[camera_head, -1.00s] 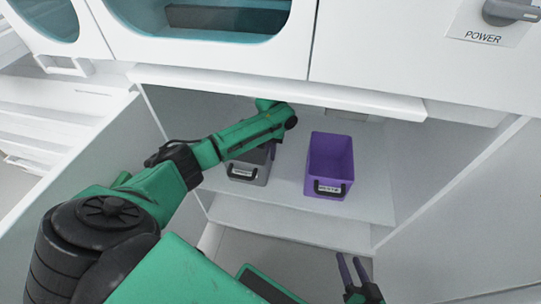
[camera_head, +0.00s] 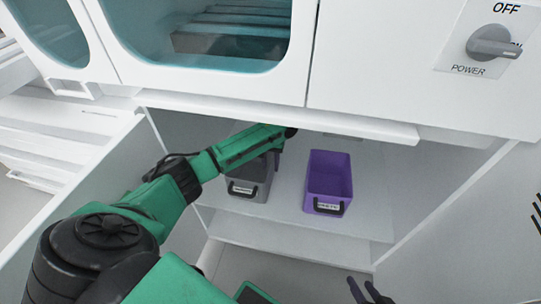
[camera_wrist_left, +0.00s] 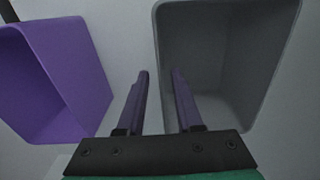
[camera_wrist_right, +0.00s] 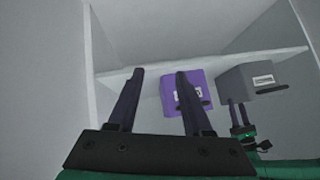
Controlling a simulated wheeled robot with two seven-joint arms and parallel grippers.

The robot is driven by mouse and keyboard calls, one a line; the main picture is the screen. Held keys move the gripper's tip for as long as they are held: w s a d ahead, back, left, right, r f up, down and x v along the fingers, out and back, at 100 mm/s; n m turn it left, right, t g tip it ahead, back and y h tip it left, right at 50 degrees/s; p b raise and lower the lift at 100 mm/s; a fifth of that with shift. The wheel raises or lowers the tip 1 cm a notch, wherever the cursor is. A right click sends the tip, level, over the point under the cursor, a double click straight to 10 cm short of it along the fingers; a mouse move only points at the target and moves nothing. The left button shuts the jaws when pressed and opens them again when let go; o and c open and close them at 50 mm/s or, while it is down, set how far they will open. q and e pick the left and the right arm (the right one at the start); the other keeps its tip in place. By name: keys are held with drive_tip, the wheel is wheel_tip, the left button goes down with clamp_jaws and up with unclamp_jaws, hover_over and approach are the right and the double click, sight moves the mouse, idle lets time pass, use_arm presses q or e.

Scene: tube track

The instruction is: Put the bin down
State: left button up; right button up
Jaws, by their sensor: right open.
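The grey bin (camera_head: 250,178) stands upright on the cabinet shelf, its labelled handle facing out. My left arm hides part of it in the head view. In the left wrist view, my left gripper (camera_wrist_left: 160,85) has its fingers apart at one side wall of the grey bin (camera_wrist_left: 235,60), one finger outside and one over the opening. It also shows at that bin in the right wrist view (camera_wrist_right: 237,108). My right gripper (camera_wrist_right: 159,75) is open and empty, low in front of the shelf. Its fingers also show at the head view's bottom edge (camera_head: 361,290).
A purple bin (camera_head: 328,185) stands on the same shelf (camera_head: 285,200), right of the grey bin with a gap between. Cabinet side walls flank the shelf, and a white panel with a power knob (camera_head: 492,43) overhangs it.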

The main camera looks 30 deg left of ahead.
use_arm(q)
wheel_tip(320, 180, up, 3)
drive_tip(key=shift+r+p, duration=0.2)
drive_tip(key=shift+p, duration=0.35)
drive_tip(key=shift+r, duration=0.15)
use_arm(e)
drive_tip(key=d, duration=0.1)
drive_tip(key=d+r+g+h, duration=0.1)
drive_tip(key=s+d+g, duration=0.1)
drive_tip(key=shift+d+r, duration=0.2)
drive_tip(key=shift+r, duration=0.15)
drive_tip(key=shift+s, duration=0.1)
